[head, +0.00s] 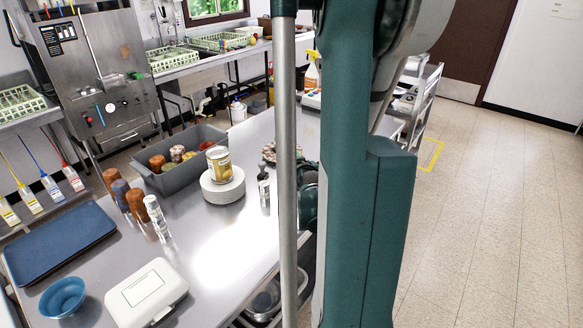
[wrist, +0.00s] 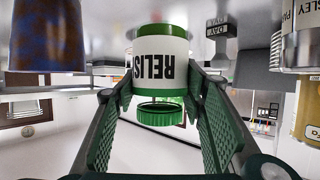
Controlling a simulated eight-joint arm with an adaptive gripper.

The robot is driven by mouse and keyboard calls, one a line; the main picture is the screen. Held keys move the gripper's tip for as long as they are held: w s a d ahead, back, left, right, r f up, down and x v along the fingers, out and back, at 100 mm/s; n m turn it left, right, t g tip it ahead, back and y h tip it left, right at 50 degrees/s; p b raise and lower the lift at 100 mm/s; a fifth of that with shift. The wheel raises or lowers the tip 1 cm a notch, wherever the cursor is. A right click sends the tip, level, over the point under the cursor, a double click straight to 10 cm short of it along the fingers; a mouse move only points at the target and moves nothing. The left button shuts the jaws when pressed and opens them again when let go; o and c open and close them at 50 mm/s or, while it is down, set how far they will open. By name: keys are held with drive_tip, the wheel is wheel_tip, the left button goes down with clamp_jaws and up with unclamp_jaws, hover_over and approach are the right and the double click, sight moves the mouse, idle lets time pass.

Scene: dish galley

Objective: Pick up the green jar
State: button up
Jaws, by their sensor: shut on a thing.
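The green jar (wrist: 162,60) is in the wrist view, which shows the scene upside down. It has a white label reading RELISH and a green lid (wrist: 160,114). My gripper (wrist: 158,88) is shut on the jar, with one green-padded finger on each side. I cannot tell whether the jar's base touches the counter. In the head view the jar is hidden, as my column and arm block that area; dark parts just right of the pole may be my gripper.
The steel counter (head: 215,252) holds a can (head: 219,165) on a round white stand (head: 222,188), a grey bin (head: 151,176) of jars, a blue tray (head: 60,243), a white box (head: 147,293) and a blue bowl (head: 63,297). In the wrist view, a small dark stamp (wrist: 217,30) stands near the jar.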

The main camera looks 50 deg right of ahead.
sight(291, 154)
drive_tip(key=shift+r+p, duration=0.95)
drive_tip(key=shift+r, duration=2.55)
